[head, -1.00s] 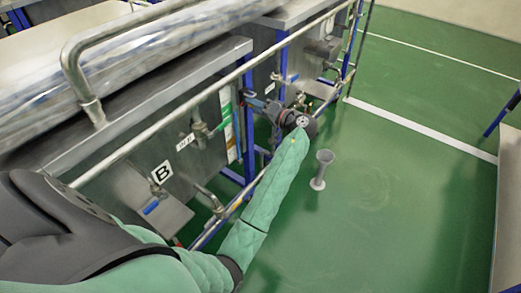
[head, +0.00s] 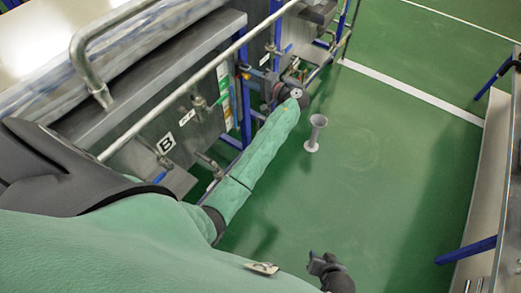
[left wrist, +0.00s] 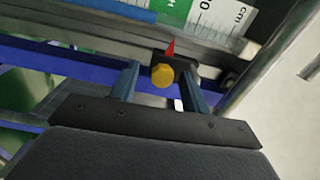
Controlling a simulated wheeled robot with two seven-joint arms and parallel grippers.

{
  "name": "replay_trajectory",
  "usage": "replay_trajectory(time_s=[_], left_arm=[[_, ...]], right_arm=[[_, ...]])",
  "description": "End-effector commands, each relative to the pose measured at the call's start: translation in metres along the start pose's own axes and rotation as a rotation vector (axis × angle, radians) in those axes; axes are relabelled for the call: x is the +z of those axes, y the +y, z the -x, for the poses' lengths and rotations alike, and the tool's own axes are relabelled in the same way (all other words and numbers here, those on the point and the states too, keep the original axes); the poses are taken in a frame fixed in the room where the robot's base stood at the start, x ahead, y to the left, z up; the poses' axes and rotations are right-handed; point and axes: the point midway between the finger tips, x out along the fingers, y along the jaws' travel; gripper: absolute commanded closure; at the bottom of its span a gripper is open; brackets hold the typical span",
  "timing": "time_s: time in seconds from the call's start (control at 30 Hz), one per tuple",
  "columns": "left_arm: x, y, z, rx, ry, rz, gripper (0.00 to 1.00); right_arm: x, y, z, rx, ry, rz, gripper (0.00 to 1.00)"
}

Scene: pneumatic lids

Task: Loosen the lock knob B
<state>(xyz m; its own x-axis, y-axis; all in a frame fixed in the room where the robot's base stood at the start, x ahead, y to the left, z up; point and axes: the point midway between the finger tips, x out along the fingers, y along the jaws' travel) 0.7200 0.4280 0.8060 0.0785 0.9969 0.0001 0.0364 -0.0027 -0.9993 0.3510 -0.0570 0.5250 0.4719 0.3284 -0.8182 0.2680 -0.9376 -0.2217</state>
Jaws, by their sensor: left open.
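A yellow knob (left wrist: 162,76) with a red pointer above it shows in the left wrist view, below a ruler scale marked cm. My left gripper (left wrist: 158,88) is open, with one blue-grey finger on each side of the knob. Contact between fingers and knob cannot be told. In the head view my left gripper (head: 245,74) reaches the rail area beside the tank, right of the B label (head: 166,143); the knob is too small or hidden there. No letter shows on the knob. My right gripper (head: 318,262) is low at the bottom; its jaw state is unclear.
A long metal rail (head: 205,72) runs along the tank front. A valve with a blue handle (head: 160,177) sits below the B label. A grey funnel-shaped stand (head: 315,133) is on the open green floor. A bench (head: 485,190) stands at the right.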

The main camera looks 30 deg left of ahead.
Motion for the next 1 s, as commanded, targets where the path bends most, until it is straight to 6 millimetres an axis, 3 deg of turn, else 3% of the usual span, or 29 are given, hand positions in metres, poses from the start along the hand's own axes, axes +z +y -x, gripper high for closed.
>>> replay_trajectory(time_s=[0.03,1.0], left_arm=[[0.000,-0.006,0.000,-0.001,0.001,-0.029,0.54],[0.000,-0.006,-0.001,-0.002,-0.001,-0.712,0.54]], right_arm=[[-0.006,-0.003,0.009,0.000,0.000,0.000,0.64],[-0.062,-0.026,0.095,0.000,0.000,0.000,0.64]])
